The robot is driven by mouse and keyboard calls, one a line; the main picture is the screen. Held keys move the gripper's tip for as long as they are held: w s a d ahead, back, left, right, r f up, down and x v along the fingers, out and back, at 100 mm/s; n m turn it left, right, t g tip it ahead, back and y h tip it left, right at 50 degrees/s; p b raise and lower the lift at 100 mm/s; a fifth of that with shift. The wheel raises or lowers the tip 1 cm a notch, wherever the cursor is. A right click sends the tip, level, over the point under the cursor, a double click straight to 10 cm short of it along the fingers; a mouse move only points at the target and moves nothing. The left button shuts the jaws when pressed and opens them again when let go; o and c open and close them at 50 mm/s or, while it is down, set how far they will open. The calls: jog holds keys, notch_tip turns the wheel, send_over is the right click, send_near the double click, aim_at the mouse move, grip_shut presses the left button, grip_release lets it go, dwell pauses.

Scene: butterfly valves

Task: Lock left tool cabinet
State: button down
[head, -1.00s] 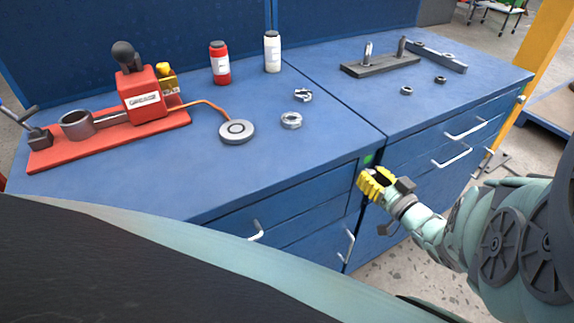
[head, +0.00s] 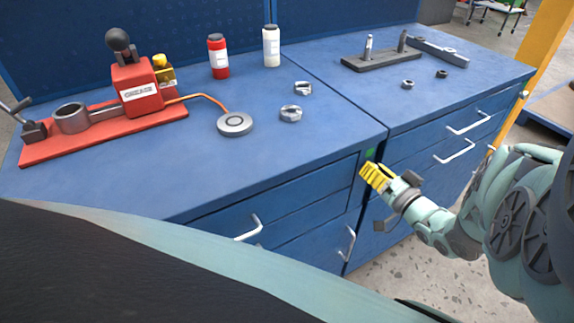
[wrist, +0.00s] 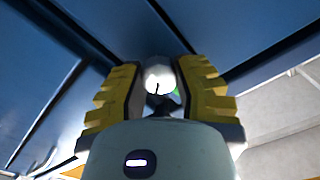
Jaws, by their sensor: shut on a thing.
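The left tool cabinet (head: 285,208) is blue, with drawers and pale bar handles. A small green patch (head: 370,154) shows near the top of its front, close to the seam with the right cabinet. My gripper (head: 376,176), with yellow ridged fingers, is just below and in front of that patch. In the wrist view, my gripper (wrist: 160,78) is shut on a pale rounded piece (wrist: 160,76) with a dark slit. A bit of green shows just behind it. Whether the piece is a key or a lock knob, I cannot tell.
On the top are a red grease press (head: 138,88), a round grey disc (head: 235,123), a red bottle (head: 218,56), a white bottle (head: 271,46) and metal nuts. The right cabinet (head: 440,140) has drawer handles. Open floor (head: 400,275) lies in front.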

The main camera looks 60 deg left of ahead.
jog(key=m+b, duration=0.2)
jog(key=m, duration=0.1)
jog(key=shift+w+r, duration=0.1)
jog(key=shift+m, duration=1.6)
jog(key=c, duration=0.6)
grip_release()
jog(key=d, duration=0.8)
jog(key=s+d, duration=0.1)
jog(key=d, duration=0.3)
